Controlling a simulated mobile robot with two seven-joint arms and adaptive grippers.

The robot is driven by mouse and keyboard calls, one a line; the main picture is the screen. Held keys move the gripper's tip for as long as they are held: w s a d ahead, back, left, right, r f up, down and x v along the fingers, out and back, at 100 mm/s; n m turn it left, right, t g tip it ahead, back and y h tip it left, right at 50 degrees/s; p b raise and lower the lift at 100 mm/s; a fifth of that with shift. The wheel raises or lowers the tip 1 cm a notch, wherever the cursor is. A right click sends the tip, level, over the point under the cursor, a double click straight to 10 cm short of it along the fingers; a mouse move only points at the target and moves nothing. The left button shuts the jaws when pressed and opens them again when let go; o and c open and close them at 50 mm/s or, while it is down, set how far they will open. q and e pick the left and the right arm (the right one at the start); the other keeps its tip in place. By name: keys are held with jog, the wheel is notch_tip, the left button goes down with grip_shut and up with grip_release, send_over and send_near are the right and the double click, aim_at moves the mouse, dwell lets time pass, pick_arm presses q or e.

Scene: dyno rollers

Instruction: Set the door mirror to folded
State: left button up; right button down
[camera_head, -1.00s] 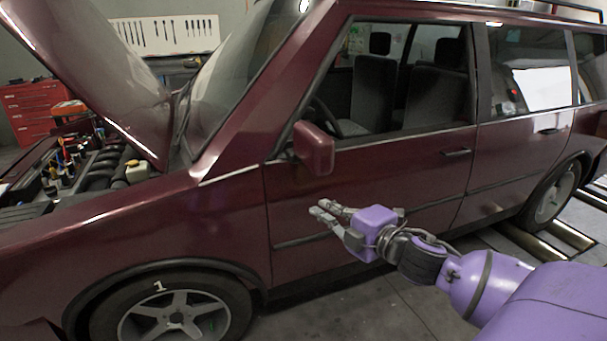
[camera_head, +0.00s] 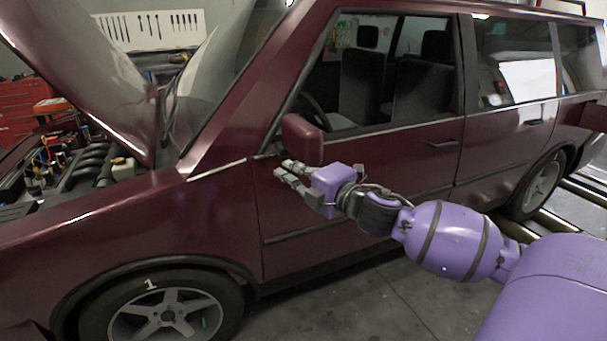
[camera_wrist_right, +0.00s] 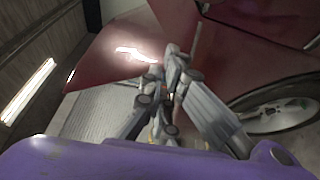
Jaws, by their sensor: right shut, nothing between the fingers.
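The door mirror (camera_head: 301,140) is a dark red housing at the front lower corner of the front side window. It stands out from the car door (camera_head: 370,165). My right gripper (camera_head: 285,170) is just below the mirror in the head view, its fingers pointing left toward the front of the car. The fingers are shut and empty. A small gap seems to show between the gripper and the mirror; I cannot tell the depth. In the right wrist view the shut fingers (camera_wrist_right: 172,62) lie in front of dark red surfaces, and the mirror cannot be made out for certain. My left gripper is not in view.
The raised hood (camera_head: 85,75) and open engine bay (camera_head: 75,165) are at the left. The front wheel (camera_head: 165,310) is at the lower left. A red tool cabinet (camera_head: 20,105) stands behind. The floor (camera_head: 370,305) beside the door is clear.

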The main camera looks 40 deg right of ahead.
aim_at(303, 160)
jog(key=w+d, duration=0.3)
jog(key=shift+w+d+p, duration=0.1)
jog(key=shift+d+p, duration=0.1)
jog(key=shift+p, duration=0.2)
dwell(0.3)
jog(key=shift+d, duration=0.1)
jog(key=shift+s+d+n+y, duration=0.35)
jog(key=shift+d+n+y, duration=0.3)
jog(key=shift+y, duration=0.45)
jog(key=shift+g, duration=0.3)
